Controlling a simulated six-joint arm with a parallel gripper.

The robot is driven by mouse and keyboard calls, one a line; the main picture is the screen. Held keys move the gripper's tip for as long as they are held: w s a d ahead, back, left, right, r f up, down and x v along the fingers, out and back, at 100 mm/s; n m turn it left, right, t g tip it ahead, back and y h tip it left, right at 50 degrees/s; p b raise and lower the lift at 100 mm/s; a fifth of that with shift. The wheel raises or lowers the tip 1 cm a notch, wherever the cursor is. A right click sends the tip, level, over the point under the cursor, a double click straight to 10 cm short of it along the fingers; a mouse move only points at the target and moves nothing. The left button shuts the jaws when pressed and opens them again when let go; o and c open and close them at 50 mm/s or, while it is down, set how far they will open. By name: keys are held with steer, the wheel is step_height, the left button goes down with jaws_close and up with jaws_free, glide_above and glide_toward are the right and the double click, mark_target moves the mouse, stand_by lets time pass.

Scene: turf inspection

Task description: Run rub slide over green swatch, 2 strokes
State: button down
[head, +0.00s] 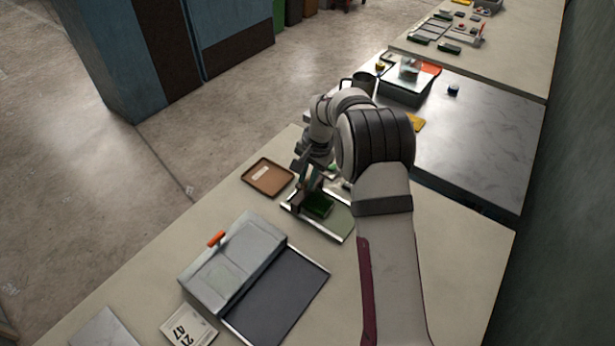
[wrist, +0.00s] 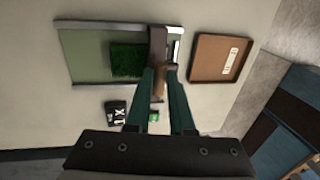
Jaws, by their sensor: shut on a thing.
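The green swatch (wrist: 127,61) is a dark green turf square lying on a pale green board (wrist: 85,62) with metal rails along two edges. In the head view the swatch (head: 317,206) shows beside my gripper. My gripper (wrist: 162,82) is shut on the rub slide (wrist: 158,47), a brown and grey piece with a tan grip. The slide stands at the swatch's right edge in the wrist view, across the board's end. Whether it touches the turf I cannot tell. In the head view my gripper (head: 308,186) and arm partly hide the slide and board.
A brown tray (wrist: 221,42) with a white label lies just beyond the board's end. A grey hinged case (head: 232,268) with an orange handle stands nearer on the bench.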

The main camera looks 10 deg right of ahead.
steer(key=s+d, duration=0.9)
steer(key=c, duration=0.8)
jaws_free()
steer(key=shift+w, duration=0.1)
steer(key=shift+a, duration=0.1)
steer(key=r, duration=0.5)
steer(key=s+d+r, duration=0.1)
steer(key=r, duration=0.4)
steer(key=s+d+r, duration=0.1)
steer(key=r, duration=0.4)
steer(key=shift+s+d+r, duration=0.1)
steer(key=shift+r, duration=0.15)
